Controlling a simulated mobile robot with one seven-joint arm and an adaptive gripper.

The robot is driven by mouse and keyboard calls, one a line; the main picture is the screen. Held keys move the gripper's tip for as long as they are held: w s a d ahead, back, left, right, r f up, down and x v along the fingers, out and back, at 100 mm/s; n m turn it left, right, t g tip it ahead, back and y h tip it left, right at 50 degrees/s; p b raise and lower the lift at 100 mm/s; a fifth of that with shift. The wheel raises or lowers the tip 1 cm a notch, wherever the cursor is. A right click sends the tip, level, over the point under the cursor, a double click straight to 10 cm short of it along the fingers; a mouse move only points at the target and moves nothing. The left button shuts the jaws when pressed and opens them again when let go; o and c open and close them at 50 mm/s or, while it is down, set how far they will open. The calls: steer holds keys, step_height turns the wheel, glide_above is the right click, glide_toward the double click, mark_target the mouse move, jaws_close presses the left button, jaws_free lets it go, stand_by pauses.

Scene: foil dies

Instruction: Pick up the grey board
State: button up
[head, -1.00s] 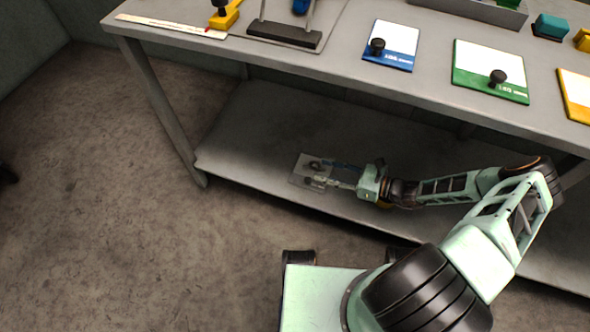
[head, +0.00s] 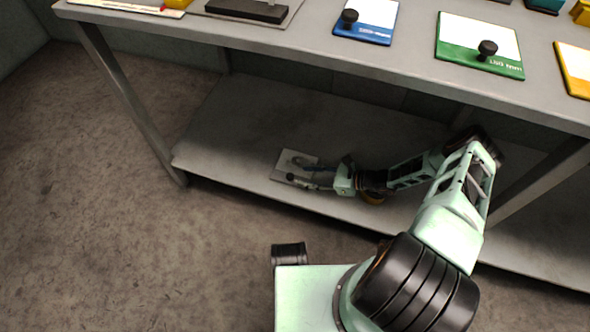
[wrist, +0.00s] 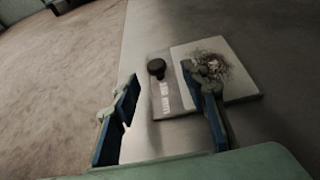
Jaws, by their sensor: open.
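The grey board (head: 297,162) lies flat on the lower shelf of the bench, near its front edge. In the wrist view the board (wrist: 178,98) has a grey lettered strip, a pale panel with a dark speckled patch, and a black knob (wrist: 156,68) on the strip. My gripper (head: 308,177) is at the board in the head view and partly covers it. In the wrist view my gripper (wrist: 160,76) is open, with the knob between its fingertips in the picture. The right finger hides part of the pale panel. I cannot tell how high the fingers are above the board.
The lower shelf (head: 235,140) is otherwise clear around the board. The bench top (head: 300,48) overhangs it, and a leg (head: 130,100) stands at left. Blue (head: 380,38), green (head: 455,60) and yellow (head: 578,82) boards lie on top.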

mark_target(293, 176)
steer(key=x, duration=0.1)
steer(key=b+x, duration=0.1)
steer(key=x, duration=0.1)
steer(key=b+x, duration=0.1)
steer(key=x, duration=0.1)
steer(key=shift+s+a+f, duration=0.15)
steer(key=shift+s+a, duration=0.05)
steer(key=shift+a, duration=0.1)
jaws_close()
